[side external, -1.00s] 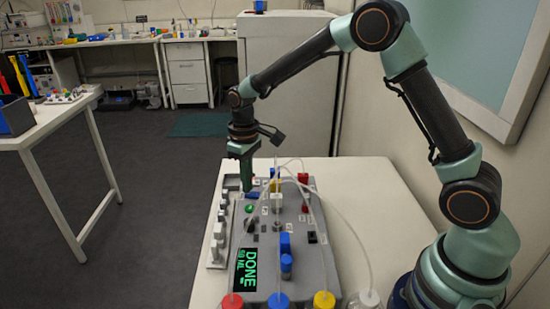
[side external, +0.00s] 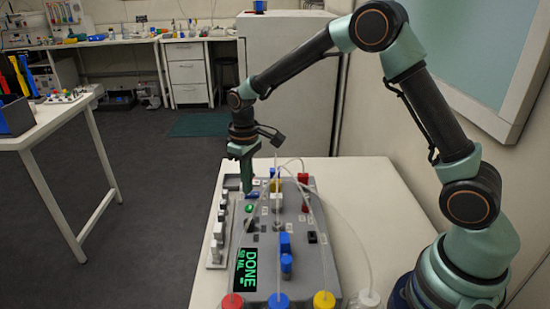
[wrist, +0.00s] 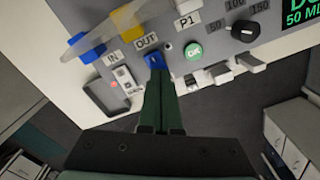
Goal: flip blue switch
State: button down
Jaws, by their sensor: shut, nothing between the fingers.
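The blue switch (wrist: 154,60) sits on the grey control panel near the OUT label in the wrist view. In the side view the blue switch (side external: 252,195) shows at the panel's far left part, beside a green button (side external: 249,208). My gripper (side external: 247,190) points down at the switch with its fingers shut and empty. In the wrist view the fingertips of my gripper (wrist: 158,72) are at the switch and cover part of it. They look to be touching it or very close; I cannot tell which. The switch's exact tilt is partly hidden.
The grey panel (side external: 300,262) has a display reading DONE (side external: 246,270). A row of white pieces (side external: 217,235) lines the left side.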

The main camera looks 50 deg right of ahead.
notch_tip(320, 180, up, 6)
jog(key=shift+r, duration=0.15)
dwell(0.6)
jog(key=s+d+r+m+t, duration=0.1)
jog(key=s+d+r+t, duration=0.1)
jog(key=s+r, duration=0.6)
jog(key=s+d+r+m+t, duration=0.2)
jog(key=s+t, duration=0.1)
jog(key=s, duration=0.7)
jog(key=shift+d+t, duration=0.15)
jog(key=shift+t, duration=0.15)
jog(key=shift+s, duration=0.1)
